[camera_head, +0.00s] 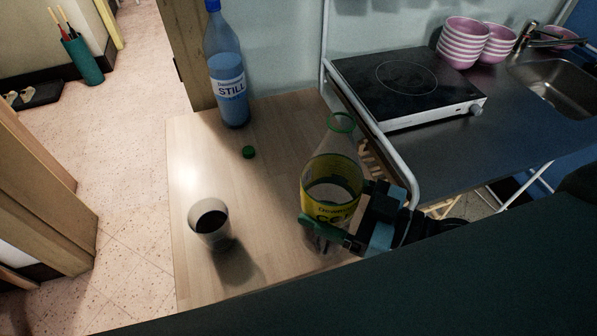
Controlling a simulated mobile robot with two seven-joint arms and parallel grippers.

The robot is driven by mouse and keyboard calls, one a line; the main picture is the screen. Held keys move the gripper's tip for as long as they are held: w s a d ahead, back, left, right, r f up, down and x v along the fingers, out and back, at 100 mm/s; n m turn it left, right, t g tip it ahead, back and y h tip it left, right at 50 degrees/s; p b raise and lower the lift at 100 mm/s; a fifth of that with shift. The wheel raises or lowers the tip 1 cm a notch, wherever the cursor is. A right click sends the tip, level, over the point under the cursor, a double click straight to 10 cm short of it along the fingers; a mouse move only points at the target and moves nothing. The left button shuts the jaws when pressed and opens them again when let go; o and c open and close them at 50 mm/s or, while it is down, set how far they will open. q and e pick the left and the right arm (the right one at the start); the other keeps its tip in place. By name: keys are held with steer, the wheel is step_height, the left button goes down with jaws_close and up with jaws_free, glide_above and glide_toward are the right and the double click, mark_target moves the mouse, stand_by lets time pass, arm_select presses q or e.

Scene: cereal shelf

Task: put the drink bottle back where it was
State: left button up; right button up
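The drink bottle (331,178) is clear, with a yellow label and an open neck with a green ring. It stands roughly upright at the right side of the wooden table (200,150). My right gripper (328,222) comes in from the right and is closed around the lower part of the bottle, one finger showing in front of it. The far finger is hidden behind the bottle. I cannot tell whether the bottle's base touches the table. A green cap (249,152) lies loose on the table. A cup (209,220) with dark liquid stands at the front left. My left gripper is not in view.
A blue bottle labelled STILL (227,75) stands at the table's back edge. To the right are a counter with a black hob (408,78), stacked pink striped bowls (466,42) and a sink (565,85). A metal rail (365,115) runs beside the table.

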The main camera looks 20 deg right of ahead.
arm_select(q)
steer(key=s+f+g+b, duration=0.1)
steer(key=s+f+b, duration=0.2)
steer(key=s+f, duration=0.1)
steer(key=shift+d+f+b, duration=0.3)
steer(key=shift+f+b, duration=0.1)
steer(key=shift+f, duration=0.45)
arm_select(e)
steer(key=w+f, duration=0.2)
steer(key=w, duration=0.5)
steer(key=w+f, duration=0.3)
steer(key=w, duration=0.5)
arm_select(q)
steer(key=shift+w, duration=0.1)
arm_select(e)
steer(key=shift+w, duration=0.1)
steer(key=shift+f, duration=0.2)
steer(key=o, duration=1.5)
